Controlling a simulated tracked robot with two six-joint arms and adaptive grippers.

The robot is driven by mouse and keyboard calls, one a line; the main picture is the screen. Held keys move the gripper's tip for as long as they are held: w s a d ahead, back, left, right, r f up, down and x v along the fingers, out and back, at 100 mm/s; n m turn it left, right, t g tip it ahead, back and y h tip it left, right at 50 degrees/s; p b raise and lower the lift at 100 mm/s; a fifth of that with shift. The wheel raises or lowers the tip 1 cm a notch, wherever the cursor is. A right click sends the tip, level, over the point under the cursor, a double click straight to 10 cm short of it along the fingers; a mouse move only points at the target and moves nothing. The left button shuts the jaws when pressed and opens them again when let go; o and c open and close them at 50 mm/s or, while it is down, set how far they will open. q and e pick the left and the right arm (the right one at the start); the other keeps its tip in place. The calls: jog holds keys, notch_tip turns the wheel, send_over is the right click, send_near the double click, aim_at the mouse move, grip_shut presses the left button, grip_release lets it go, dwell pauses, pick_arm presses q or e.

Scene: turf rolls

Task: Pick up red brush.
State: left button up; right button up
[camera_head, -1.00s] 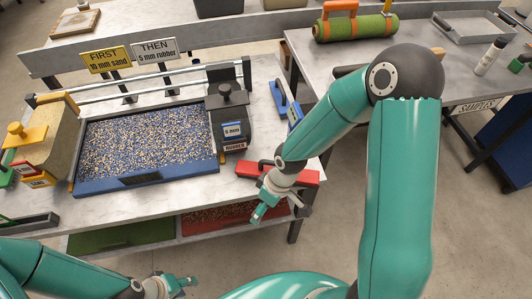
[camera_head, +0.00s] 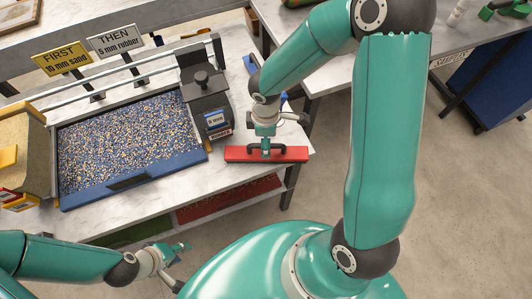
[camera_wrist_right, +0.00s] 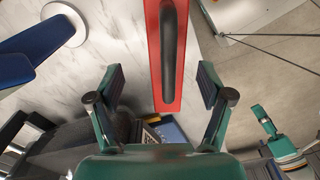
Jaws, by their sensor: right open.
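The red brush (camera_head: 238,154) lies on the bench top near its right front corner. It is a long red block with a dark handle along its top. My right gripper (camera_head: 266,150) is over its middle in the head view. In the right wrist view, the open right gripper (camera_wrist_right: 162,74) has its two fingers apart on either side of the brush (camera_wrist_right: 172,106), with clear gaps. The brush and its dark handle run lengthwise between them, slightly right of centre. My left gripper (camera_head: 180,262) is low at the front, empty, its fingers apart.
A blue tray (camera_head: 140,178) of speckled granules fills the bench's middle. A blue-handled tool (camera_head: 250,66) lies behind my right forearm. A second table stands at the right. Signs stand at the back left.

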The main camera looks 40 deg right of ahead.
jog(key=f, duration=0.3)
jog(key=s+f, duration=0.1)
jog(key=f, duration=0.1)
jog(key=shift+a+f+b, duration=0.1)
jog(key=shift+a+b, duration=0.1)
jog(key=shift+b, duration=0.1)
jog(key=shift+w+f, duration=0.1)
jog(key=shift+f, duration=0.5)
jog(key=shift+c, duration=0.3)
jog(key=c, duration=1.3)
jog(key=shift+r, duration=0.1)
